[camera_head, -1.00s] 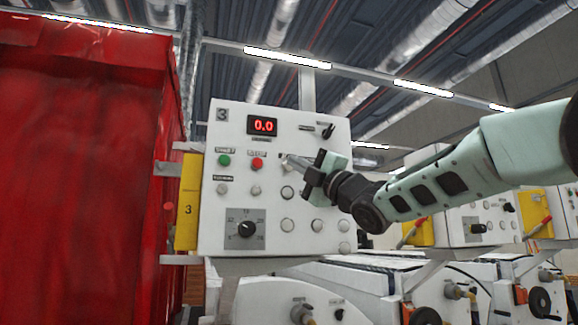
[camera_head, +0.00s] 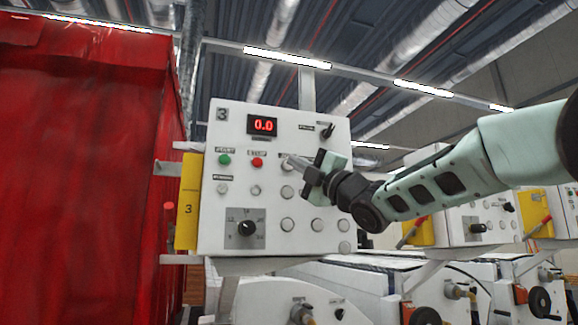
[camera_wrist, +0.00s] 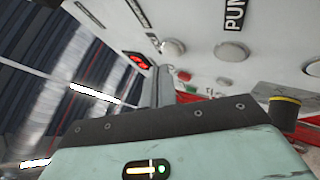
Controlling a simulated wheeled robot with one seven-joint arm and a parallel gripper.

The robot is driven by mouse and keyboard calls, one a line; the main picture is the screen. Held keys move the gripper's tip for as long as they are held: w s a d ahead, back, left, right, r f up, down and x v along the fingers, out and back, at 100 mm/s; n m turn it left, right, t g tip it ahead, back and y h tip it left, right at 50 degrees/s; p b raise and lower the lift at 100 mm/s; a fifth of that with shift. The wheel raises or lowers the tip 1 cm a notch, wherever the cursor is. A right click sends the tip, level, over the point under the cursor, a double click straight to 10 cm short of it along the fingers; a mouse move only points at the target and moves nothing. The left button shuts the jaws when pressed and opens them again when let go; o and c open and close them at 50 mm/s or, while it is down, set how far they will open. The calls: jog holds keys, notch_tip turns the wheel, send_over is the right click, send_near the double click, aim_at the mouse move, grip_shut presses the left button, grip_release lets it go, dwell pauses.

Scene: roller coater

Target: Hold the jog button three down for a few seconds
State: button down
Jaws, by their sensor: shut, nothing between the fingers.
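The control panel marked 3 (camera_head: 222,225) stands upright in front of me.
A green button (camera_head: 224,160), a red 0.0 display (camera_head: 262,125), a dial (camera_head: 246,229) and several pale buttons share the panel. A switch (camera_head: 327,132) is at its upper right. A red curtain-like cover (camera_head: 80,180) fills the left. More machine panels (camera_head: 480,222) stand at right.

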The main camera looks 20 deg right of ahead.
jog(key=shift+w, duration=0.35)
jog(key=shift+w, duration=0.45)
dwell(0.6)
jog(key=shift+s+f+b, duration=0.1)
jog(key=shift+s+b, duration=0.05)
jog(key=shift+b, duration=0.2)
dwell(4.2)
jog(key=shift+s+b, duration=0.65)
jog(key=shift+s, duration=0.05)
jog(key=shift+s, duration=0.1)
jog(key=shift+s+b, duration=1.7)
jog(key=shift+s, duration=0.75)
